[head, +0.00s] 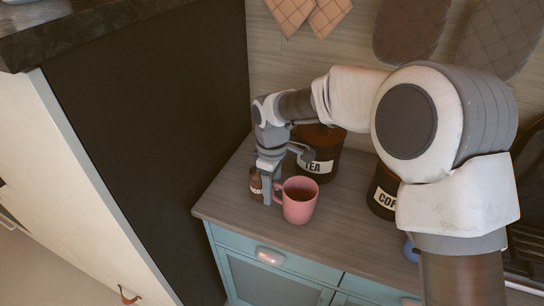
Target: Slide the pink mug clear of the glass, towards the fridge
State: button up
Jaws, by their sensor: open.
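The pink mug (300,206) stands upright on the wooden counter, its handle on the left side. My gripper (268,190) points down just left of the mug, by its handle, between the mug and a small brown labelled jar (256,184). It is open; I cannot tell whether a finger touches the mug or jar, or whether the handle is between the fingers. I cannot make out a glass; my arm hides part of the counter. A tall unit with a dark side (150,130) and pale front stands at the left and may be the fridge.
A dark TEA canister (318,165) stands behind the mug. A COFFEE canister (383,192), partly hidden by my arm, stands to the right. The counter (335,245) is clear in front of the mug, with its front edge close. Mitts hang on the wall.

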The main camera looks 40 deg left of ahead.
notch_tip(320, 180, up, 15)
jog(key=p, duration=0.1)
jog(key=shift+p, duration=0.35)
jog(key=shift+d, duration=0.1)
